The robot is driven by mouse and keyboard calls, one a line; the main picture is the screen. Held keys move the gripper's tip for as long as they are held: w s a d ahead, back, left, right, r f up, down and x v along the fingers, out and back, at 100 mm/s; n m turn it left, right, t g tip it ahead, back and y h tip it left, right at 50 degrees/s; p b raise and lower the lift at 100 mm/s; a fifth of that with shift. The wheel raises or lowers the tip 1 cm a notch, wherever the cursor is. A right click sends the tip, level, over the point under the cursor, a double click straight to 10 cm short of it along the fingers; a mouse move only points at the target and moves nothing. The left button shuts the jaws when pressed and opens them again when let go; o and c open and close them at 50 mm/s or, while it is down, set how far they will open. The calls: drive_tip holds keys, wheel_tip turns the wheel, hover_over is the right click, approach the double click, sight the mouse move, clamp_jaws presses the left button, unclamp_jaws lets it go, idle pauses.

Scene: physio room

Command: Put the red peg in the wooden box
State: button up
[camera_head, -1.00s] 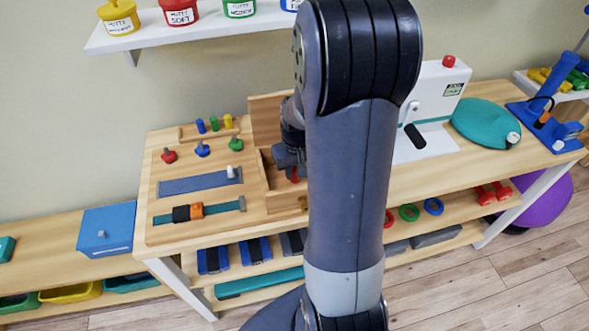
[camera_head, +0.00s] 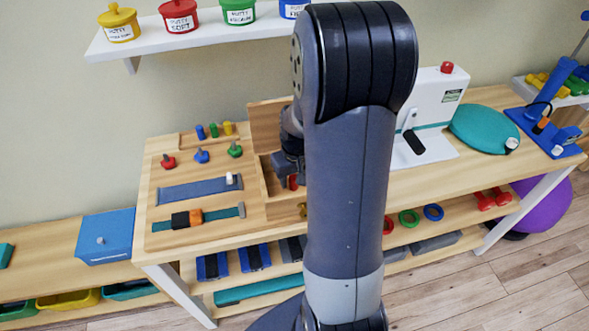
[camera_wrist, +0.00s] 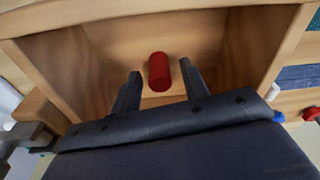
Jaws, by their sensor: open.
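The red peg (camera_wrist: 160,71) is a short cylinder inside the wooden box (camera_wrist: 225,25) in the wrist view, with gaps to both fingers. My gripper (camera_wrist: 160,73) is open, its fingertips on either side of the peg, pointing into the box. In the head view my gripper (camera_head: 288,168) is at the box, with a bit of the red peg (camera_head: 292,182) showing below it. The box's raised back panel (camera_head: 265,122) stands behind. My arm hides the box's right part there, and I cannot tell whether the peg touches the floor.
Left of the box is a board (camera_head: 160,215) with a rack of blue, green and yellow pegs (camera_head: 213,130), coloured knobs and two slider tracks. A white crank device (camera_head: 440,95) and a teal cushion (camera_head: 482,128) stand to the right. A shelf with putty jars (camera_head: 205,38) hangs above.

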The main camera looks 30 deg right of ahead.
wheel_tip(320, 180, up, 12)
drive_tip(key=s, duration=0.1)
drive_tip(key=shift+s, duration=0.2)
idle(1.2)
